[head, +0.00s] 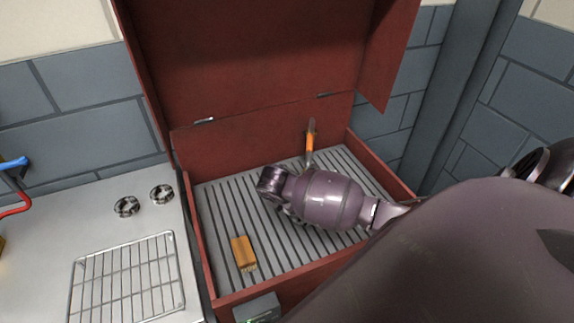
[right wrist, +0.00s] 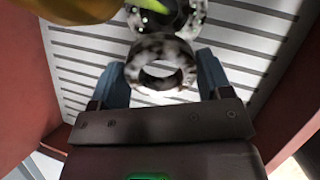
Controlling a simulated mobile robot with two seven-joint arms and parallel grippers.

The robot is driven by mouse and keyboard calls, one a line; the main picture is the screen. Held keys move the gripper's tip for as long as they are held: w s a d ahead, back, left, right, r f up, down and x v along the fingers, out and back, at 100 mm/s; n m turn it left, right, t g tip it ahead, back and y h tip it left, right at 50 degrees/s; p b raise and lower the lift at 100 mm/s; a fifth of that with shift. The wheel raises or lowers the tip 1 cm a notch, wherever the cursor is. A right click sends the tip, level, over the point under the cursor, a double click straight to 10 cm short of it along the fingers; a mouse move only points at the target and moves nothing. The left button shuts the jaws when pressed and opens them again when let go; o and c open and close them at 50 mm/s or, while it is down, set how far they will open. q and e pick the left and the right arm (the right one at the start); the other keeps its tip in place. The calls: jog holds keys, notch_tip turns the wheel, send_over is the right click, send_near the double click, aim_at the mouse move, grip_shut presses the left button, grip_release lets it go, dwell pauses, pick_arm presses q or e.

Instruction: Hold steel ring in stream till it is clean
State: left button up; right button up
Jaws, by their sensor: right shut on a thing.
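A steel ring (right wrist: 158,50), mottled with dark patches, sits between the blue fingers of my right gripper (right wrist: 160,75) in the right wrist view. The gripper is shut on it, above the slatted grate. A bright green streak (right wrist: 150,6), perhaps the stream, shows at the top edge beside a blurred yellow thing (right wrist: 80,8). It ends near a second dark, speckled round shape (right wrist: 190,20) just beyond the held ring. I cannot tell whether the streak touches the held ring. In the head view my right arm reaches over the grate and hides the gripper and ring. My left gripper is not in view.
The red casing (head: 250,60) stands open around its slatted grate (head: 215,215). An orange-handled tool (head: 310,135) stands at its back, and an orange brush (head: 243,252) lies at front left. Two speckled rings (head: 126,207) (head: 162,194) and a wire rack (head: 125,280) are on the left counter.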

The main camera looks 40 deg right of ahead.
jog(key=shift+w+d+f, duration=0.1)
jog(key=shift+w+d, duration=0.1)
jog(key=shift+d, duration=0.45)
jog(key=shift+w+d+f, duration=0.15)
jog(key=shift+d, duration=0.45)
jog(key=shift+w+d+f, duration=0.1)
jog(key=shift+w+d, duration=0.1)
jog(key=shift+d, duration=0.45)
jog(key=shift+s+d, duration=0.1)
jog(key=shift+s, duration=0.1)
jog(key=shift+s+d, duration=0.1)
jog(key=shift+s, duration=0.3)
jog(key=shift+w, duration=0.25)
jog(key=shift+w+a, duration=0.2)
jog(key=shift+w, duration=0.15)
jog(key=shift+s+d, duration=0.1)
jog(key=shift+s, duration=0.1)
jog(key=shift+s+d, duration=0.1)
jog(key=shift+s, duration=0.3)
jog(key=shift+w, duration=0.35)
